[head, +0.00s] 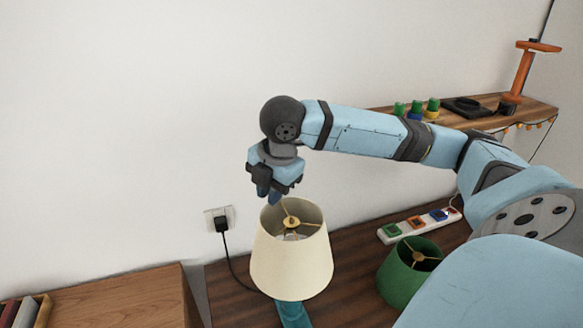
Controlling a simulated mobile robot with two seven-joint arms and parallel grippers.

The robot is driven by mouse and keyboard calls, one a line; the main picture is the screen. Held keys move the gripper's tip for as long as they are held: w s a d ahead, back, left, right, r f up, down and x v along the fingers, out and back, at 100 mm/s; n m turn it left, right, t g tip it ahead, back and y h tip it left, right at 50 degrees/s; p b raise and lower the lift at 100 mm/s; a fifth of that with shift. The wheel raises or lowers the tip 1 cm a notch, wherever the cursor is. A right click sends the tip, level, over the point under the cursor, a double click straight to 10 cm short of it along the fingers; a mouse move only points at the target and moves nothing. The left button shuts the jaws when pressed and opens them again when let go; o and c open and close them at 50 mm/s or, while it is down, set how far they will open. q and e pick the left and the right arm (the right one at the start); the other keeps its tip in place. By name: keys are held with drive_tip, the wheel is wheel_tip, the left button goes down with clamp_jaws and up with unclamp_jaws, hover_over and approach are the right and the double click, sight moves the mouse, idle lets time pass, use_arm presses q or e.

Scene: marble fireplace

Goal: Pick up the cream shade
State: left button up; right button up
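The cream shade (291,268) is a tapered, open-topped lampshade with a brass spider fitting inside its top ring. It sits upright on a teal lamp base (292,314), of which only the lower part shows. My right gripper (269,196) points down at the far left part of the shade's top rim, with its dark blue fingertips close to that rim. I cannot tell whether the fingertips touch the rim or how far apart they are. My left gripper is not in view.
A green shade (405,274) lies right of the cream one on the dark wooden surface (350,290). A power strip (418,226) with colored plugs lies behind it. A black cord runs from the wall outlet (218,219). A shelf (535,108) holds small items and an orange stand (522,72).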

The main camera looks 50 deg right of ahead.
sight(266, 212)
drive_tip(key=x, duration=0.7)
drive_tip(key=shift+f, duration=0.25)
clamp_jaws()
